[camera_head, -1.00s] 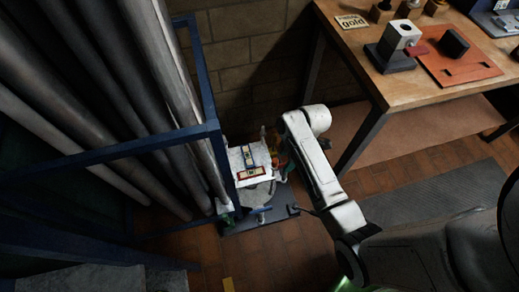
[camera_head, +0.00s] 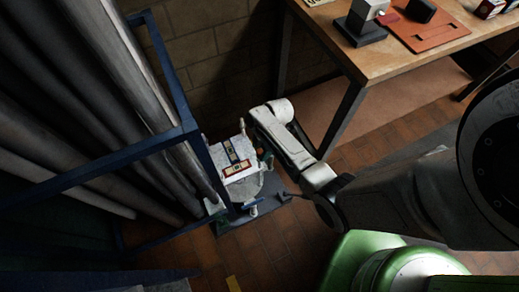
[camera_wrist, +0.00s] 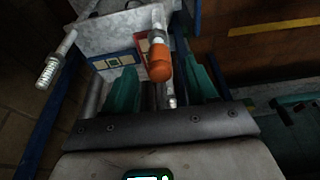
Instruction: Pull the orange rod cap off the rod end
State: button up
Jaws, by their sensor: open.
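The orange rod cap (camera_wrist: 159,66) sits on the end of a pale metal rod (camera_wrist: 156,30) in the wrist view. The rod stands out from a white flange block (camera_wrist: 112,32) with small framed labels. The block also shows at floor level in the head view (camera_head: 240,186). My gripper (camera_wrist: 163,72) is open, with one teal finger on each side of the cap in the picture. A gap shows between the cap and each finger. I cannot tell how deep the cap lies between them. In the head view the cap is too small to make out clearly.
A second threaded rod (camera_wrist: 53,66) stands out at the left in the wrist view. A blue frame (camera_head: 172,143) with large pipes stands close left of the block. A wooden workbench (camera_head: 345,40) is at the upper right. Brick floor (camera_head: 275,240) lies open in front.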

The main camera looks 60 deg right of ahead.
jog(key=shift+x, duration=1)
jog(key=c, duration=1.1)
